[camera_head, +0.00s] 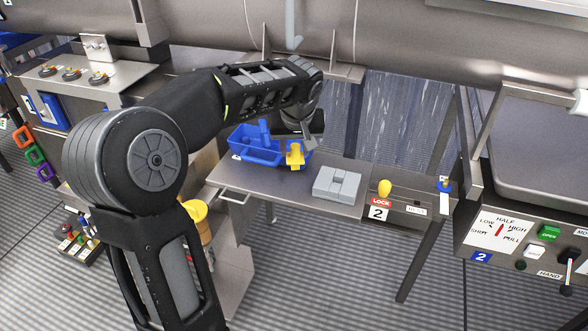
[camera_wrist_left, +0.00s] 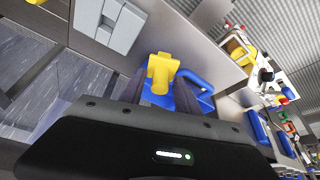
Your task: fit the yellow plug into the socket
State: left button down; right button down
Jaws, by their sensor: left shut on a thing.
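The yellow plug (camera_head: 295,155) is at the front right of a blue bin, above the steel side table. My left gripper (camera_head: 309,139) reaches down from above and is shut on the plug. In the left wrist view the plug (camera_wrist_left: 161,72) stands out between the two dark fingers (camera_wrist_left: 165,95), with blue bin parts behind it. A light grey block (camera_head: 337,184) with grooves in its top sits on the table to the right of the plug; it also shows in the left wrist view (camera_wrist_left: 110,24). I cannot tell for sure that it is the socket. My right gripper is not visible.
The blue bin (camera_head: 252,149) stands at the table's back left, with a blue piece (camera_head: 265,133) in it. A yellow knob (camera_head: 384,187) stands above a "LOCK 2" label at the right. The steel table (camera_head: 265,184) is bare between bin and block. A large steel drum hangs over the back.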

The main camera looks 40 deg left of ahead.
aim_at(295, 152)
pick_arm(q)
jog(key=shift+f, duration=1.55)
jog(key=shift+f, duration=1.85)
jog(key=shift+f, duration=0.15)
jog(key=c, duration=0.9)
grip_release()
jog(key=shift+o, duration=0.2)
jog(key=shift+r, duration=0.3)
jog(key=v, duration=1.1)
jog(key=shift+r+b, duration=0.35)
jog(key=shift+b, duration=0.1)
jog(key=shift+s+d, duration=0.1)
